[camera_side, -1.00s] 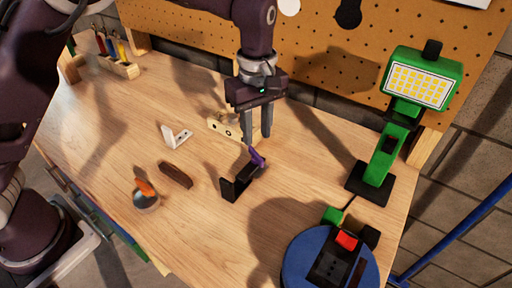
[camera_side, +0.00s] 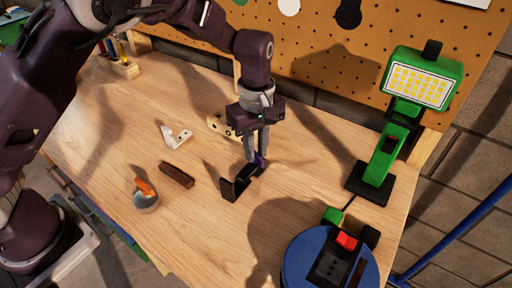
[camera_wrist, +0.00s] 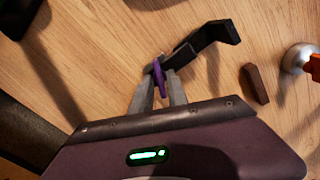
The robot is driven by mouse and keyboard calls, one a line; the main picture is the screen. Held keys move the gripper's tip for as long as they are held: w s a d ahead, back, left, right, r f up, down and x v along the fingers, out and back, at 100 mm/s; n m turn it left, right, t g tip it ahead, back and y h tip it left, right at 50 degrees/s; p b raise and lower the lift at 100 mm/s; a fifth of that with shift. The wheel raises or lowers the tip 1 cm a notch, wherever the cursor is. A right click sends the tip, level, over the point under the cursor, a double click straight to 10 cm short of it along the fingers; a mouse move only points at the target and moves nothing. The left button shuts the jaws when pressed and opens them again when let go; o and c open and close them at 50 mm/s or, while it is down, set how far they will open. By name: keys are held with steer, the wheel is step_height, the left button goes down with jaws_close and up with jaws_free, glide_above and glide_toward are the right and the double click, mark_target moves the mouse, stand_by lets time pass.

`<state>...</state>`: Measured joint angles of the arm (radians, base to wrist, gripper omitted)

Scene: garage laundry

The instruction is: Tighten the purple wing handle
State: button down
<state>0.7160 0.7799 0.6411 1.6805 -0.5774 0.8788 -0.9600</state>
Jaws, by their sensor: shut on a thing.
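The purple wing handle (camera_side: 259,160) sits at the far end of a black bracket (camera_side: 234,187) on the wooden workbench. My gripper (camera_side: 258,158) points down over it and is shut on the handle. In the wrist view, the purple handle (camera_wrist: 159,78) lies between the two grey fingertips (camera_wrist: 160,84), and the black bracket (camera_wrist: 205,38) reaches up and to the right from it. The fingers hide part of the handle in the side view.
A white bracket (camera_side: 177,137), a brown block (camera_side: 177,175) and a round tin with an orange item (camera_side: 146,199) lie to the left. A green work lamp (camera_side: 380,160) and a blue reel (camera_side: 310,262) stand to the right. A pegboard (camera_side: 310,45) rises behind.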

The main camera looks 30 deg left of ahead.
mark_target(256, 153)
steer(key=m, duration=0.7)
steer(key=shift+r, duration=0.1)
steer(key=m, duration=0.3)
steer(key=shift+m, duration=2.2)
steer(key=c, duration=1.5)
jaws_free()
steer(key=shift+c, duration=0.2)
step_height(256, 153, up, 7)
